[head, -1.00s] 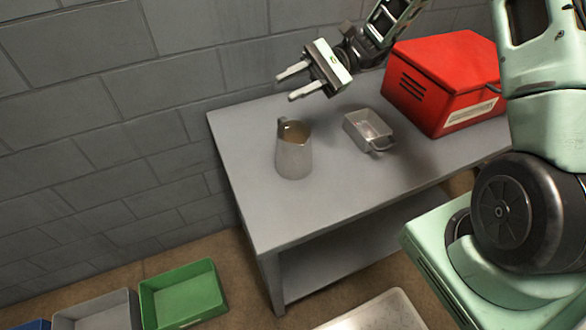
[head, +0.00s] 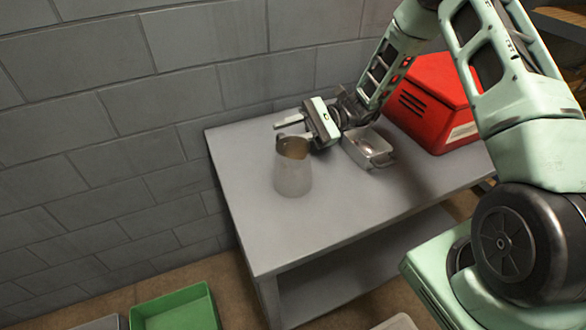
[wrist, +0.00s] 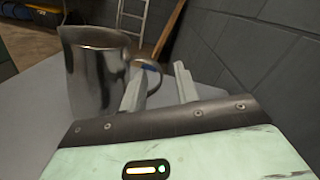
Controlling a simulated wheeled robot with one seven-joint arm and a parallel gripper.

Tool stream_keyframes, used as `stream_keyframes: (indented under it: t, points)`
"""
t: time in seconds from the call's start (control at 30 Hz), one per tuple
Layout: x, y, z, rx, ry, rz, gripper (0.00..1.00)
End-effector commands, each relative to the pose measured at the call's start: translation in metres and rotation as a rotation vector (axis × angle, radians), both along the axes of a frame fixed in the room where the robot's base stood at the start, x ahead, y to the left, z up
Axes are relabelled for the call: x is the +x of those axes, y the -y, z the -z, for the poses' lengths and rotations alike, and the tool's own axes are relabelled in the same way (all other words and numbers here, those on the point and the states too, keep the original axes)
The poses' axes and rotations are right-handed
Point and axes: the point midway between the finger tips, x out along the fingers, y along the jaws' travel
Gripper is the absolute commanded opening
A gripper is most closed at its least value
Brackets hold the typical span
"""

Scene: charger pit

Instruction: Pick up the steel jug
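The steel jug (head: 293,172) stands upright near the left end of the grey table (head: 240,215). Its handle is on the far side, by the wall. My gripper (head: 284,132) is low behind the jug, reaching in from the right with its fingers pointing left. In the wrist view the jug (wrist: 95,75) is at the left, and its handle reaches toward the space between my fingers (wrist: 160,70). The fingers are apart and hold nothing. Whether the handle lies fully between them I cannot tell. In the head view the jug partly hides the nearer finger.
A red box (head: 435,100) stands at the table's right end. The block wall (head: 170,80) is close behind. A green bin (head: 175,310) is on the floor. The table's front left is clear.

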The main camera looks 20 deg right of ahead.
Motion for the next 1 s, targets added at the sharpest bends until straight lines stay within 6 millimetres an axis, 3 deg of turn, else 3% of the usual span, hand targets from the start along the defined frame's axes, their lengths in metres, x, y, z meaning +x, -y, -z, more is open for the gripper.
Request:
stream_keyframes:
  t: [0.23, 0.53, 0.57, 0.67, 1.0]
  points:
    - [-0.003, -0.035, 0.0, 0.0, 0.0, -0.004, 0.31]
    - [-0.003, -0.041, 0.0, 0.0, 0.0, -0.001, 0.31]
    - [-0.003, -0.041, 0.0, 0.0, 0.0, -0.001, 0.28]
    - [-0.003, -0.041, 0.0, 0.0, 0.0, -0.001, 0.0]
    - [-0.003, -0.041, -0.001, 0.001, 0.0, -0.002, 0.0]
